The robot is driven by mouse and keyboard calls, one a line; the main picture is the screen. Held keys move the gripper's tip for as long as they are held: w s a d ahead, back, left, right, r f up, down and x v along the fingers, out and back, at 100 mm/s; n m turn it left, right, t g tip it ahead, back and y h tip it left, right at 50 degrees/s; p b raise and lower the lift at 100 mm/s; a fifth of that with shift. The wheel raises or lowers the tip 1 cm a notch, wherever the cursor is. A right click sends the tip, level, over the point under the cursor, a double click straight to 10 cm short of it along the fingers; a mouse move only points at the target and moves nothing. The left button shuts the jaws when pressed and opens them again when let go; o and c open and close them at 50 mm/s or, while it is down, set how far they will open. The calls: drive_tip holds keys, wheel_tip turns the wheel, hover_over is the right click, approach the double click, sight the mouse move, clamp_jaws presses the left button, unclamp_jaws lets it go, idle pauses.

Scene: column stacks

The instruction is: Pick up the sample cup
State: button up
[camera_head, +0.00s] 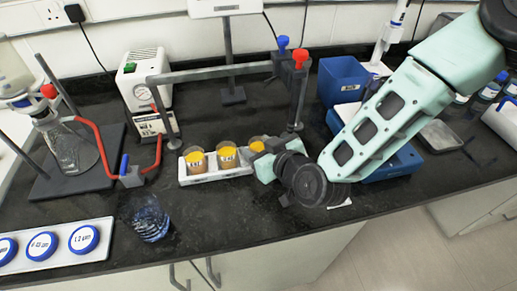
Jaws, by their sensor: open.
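Three sample cups with orange-yellow contents stand in a row in a white rack (210,179) on the dark bench: a left cup (195,161), a middle cup (227,156) and a right cup (257,144). Which one is the task's cup I cannot tell. My gripper (260,158) is open at the right end of the rack, with its pale green fingers beside the right cup. They hide part of that cup and of the rack's right end. I cannot tell whether the fingers touch the cup.
A grey frame (215,69) with red and blue knobs stands behind the rack. A blue bin (341,80) is at the back right. A clear blue-tinted glass (149,221) stands front left, near blue-lidded dishes (84,239). The bench in front of the rack is clear.

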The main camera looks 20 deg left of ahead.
drive_tip(key=c, duration=0.7)
drive_tip(key=shift+c, duration=0.2)
